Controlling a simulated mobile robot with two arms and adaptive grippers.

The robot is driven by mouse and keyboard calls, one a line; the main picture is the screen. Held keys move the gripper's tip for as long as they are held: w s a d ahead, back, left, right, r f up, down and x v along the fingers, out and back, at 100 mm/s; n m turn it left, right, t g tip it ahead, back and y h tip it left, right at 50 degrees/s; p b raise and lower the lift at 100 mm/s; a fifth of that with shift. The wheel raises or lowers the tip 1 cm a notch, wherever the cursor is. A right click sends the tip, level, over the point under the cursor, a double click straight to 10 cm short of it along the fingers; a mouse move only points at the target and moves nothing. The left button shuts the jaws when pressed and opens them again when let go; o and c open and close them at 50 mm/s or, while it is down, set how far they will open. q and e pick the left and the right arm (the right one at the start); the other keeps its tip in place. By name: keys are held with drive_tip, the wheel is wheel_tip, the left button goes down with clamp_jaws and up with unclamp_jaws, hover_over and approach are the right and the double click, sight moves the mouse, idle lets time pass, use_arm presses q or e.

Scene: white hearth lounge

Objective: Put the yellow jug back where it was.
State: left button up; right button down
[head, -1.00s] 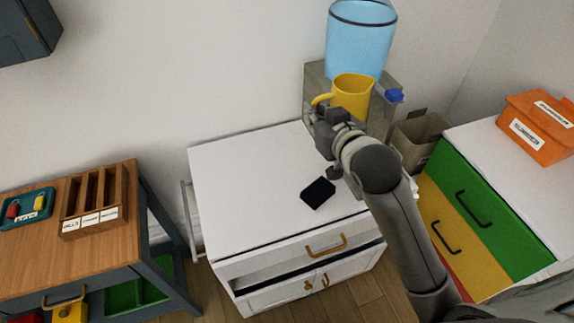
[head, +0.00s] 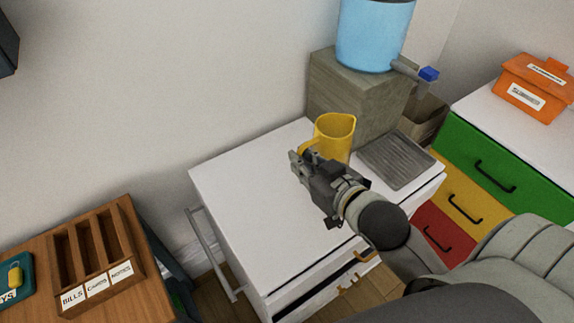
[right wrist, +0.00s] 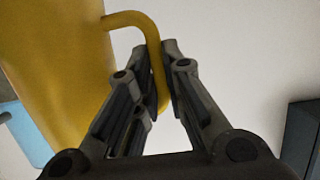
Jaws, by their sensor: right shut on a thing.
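The yellow jug (head: 338,140) is upright over the back of the white cabinet top (head: 245,190), left of the grey ribbed tray (head: 397,160). I cannot tell whether its base touches the top. My right gripper (head: 303,163) is at the jug's handle side. In the right wrist view, the jug (right wrist: 55,60) fills the left, and the fingers (right wrist: 163,80) are shut on its curved handle (right wrist: 135,20). The right gripper and arm hide part of the jug's lower side and of the cabinet top. My left gripper is out of view.
A blue water tank (head: 373,35) with a blue tap (head: 428,74) sits on a grey block (head: 345,95) behind the jug. The cabinet top's left side is clear. A coloured drawer unit (head: 490,170) with an orange box (head: 537,88) stands right, a wooden organiser (head: 98,245) lower left.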

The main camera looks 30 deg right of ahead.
drive_tip(key=w+f+b, duration=0.1)
drive_tip(key=b, duration=0.1)
drive_tip(key=w+d+f+b, duration=0.1)
drive_tip(key=b, duration=0.2)
drive_tip(key=shift+d+f, duration=0.15)
drive_tip(key=shift+f, duration=0.25)
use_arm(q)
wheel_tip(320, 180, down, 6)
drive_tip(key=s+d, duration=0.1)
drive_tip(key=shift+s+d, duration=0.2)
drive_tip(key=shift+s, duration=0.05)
use_arm(e)
drive_tip(key=shift+w+d+f, duration=0.3)
drive_tip(key=shift+w+f, duration=1.6)
drive_tip(key=shift+w+d+f, duration=0.35)
drive_tip(key=shift+w+f, duration=1.55)
drive_tip(key=shift+f, duration=0.05)
drive_tip(key=shift+w+d+f, duration=0.3)
drive_tip(key=shift+w+f, duration=1.6)
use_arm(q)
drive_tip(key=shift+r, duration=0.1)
use_arm(e)
drive_tip(key=shift+f, duration=0.15)
drive_tip(key=c, duration=1.5)
unclamp_jaws()
